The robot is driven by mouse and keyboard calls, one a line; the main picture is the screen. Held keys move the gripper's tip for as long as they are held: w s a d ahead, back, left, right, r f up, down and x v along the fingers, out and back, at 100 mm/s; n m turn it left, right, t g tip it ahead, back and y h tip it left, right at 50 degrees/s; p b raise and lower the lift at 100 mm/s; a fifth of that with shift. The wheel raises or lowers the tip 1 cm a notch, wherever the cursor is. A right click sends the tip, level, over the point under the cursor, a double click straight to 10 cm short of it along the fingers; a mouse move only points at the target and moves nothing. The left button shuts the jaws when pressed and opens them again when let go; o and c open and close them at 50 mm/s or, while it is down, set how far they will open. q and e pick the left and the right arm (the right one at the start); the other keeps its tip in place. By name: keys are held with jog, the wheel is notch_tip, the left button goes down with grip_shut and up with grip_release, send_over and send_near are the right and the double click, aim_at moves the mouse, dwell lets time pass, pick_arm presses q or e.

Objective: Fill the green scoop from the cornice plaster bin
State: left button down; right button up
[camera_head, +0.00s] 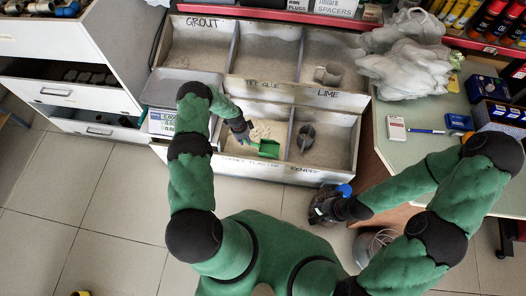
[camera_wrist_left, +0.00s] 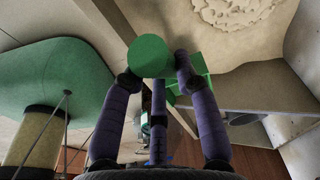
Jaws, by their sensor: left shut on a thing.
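The green scoop (camera_head: 267,149) is over the front part of the cornice plaster bin (camera_head: 236,149), the front-row bin with a pale, lumpy heap of plaster (camera_head: 262,131). My left gripper (camera_head: 246,135) is shut on the scoop's handle. In the left wrist view the fingers (camera_wrist_left: 158,80) are on either side of the round green handle end (camera_wrist_left: 150,56), with part of the scoop body behind. No plaster shows in the scoop; whether it touches the plaster cannot be told.
Grout, tile glue and lime bins stand behind, and the render bin (camera_head: 335,145) with a dark scoop (camera_head: 306,136) is to the right. A scale (camera_head: 162,122) with a metal tray stands left. A green-topped counter (camera_head: 425,150) holds boxes and a plastic bag (camera_head: 408,55).

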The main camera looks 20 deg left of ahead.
pick_arm(q)
notch_tip(320, 180, up, 6)
jog(key=p, duration=0.2)
jog(key=shift+f+p, duration=0.15)
jog(key=shift+p, duration=0.25)
pick_arm(e)
notch_tip(320, 180, up, 3)
jog(key=shift+r, duration=0.1)
